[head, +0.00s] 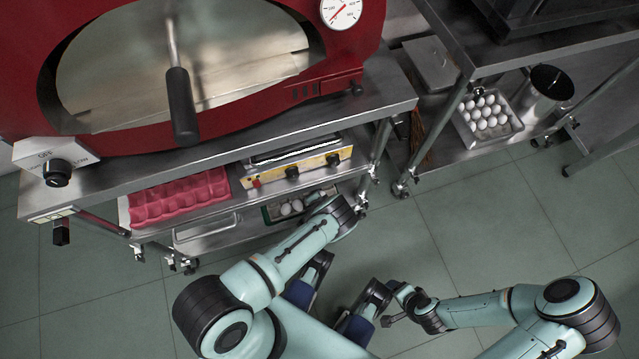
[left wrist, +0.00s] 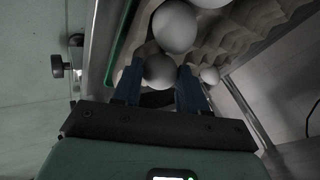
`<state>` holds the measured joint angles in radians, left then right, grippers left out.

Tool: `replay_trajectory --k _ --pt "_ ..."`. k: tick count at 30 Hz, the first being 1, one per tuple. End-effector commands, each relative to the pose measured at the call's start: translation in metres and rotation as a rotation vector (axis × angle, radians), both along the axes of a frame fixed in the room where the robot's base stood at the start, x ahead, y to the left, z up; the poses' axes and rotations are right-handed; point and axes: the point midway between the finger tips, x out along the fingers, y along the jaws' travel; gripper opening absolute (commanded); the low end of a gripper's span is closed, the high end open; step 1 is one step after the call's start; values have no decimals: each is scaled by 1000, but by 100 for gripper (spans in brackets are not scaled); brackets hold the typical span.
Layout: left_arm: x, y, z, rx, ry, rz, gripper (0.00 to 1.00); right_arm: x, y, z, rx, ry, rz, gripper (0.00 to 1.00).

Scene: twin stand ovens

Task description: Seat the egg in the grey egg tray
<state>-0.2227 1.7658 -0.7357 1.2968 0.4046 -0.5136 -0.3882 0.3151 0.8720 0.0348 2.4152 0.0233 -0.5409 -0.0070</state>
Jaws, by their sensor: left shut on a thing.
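In the left wrist view my left gripper (left wrist: 160,72) is shut on a grey-looking egg (left wrist: 158,73), held between its blue fingers. Just beyond it is the grey egg tray (left wrist: 240,38), with cupped rows and a few pale eggs, the nearest a large one (left wrist: 175,28). Whether the held egg touches the tray or a cup, I cannot tell. In the head view, eggs (head: 291,208) show on the lower shelf by my left wrist, which hides the left fingers. My right gripper (head: 396,306) is low and away from the shelf; its finger gap is unclear.
A small egg (left wrist: 209,76) lies at the tray's near right. A green edge (left wrist: 124,42) runs along the tray's left. In the head view, a pink egg tray (head: 180,196) and a yellow-fronted appliance (head: 295,168) stand under the red oven (head: 215,85). More eggs (head: 488,116) sit right.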

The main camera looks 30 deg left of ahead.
Motion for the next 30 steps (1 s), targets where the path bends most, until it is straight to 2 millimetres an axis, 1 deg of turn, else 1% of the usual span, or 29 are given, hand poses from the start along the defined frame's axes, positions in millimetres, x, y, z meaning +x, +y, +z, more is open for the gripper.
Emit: replay_trajectory --k 23,24,25,26,30 --pt "0 0 -2 0 0 0 28 0 0 -2 1 2 1 71" --pt "0 0 -2 0 -1 0 55 0 0 -2 1 2 1 71" --pt "0 0 -2 0 0 0 65 -1 0 -2 1 2 1 71" --pt "0 0 -2 -1 0 0 72 -1 0 -2 1 2 1 71" --pt "-1 -2 -3 -3 2 -1 72 0 0 -2 1 2 1 71"
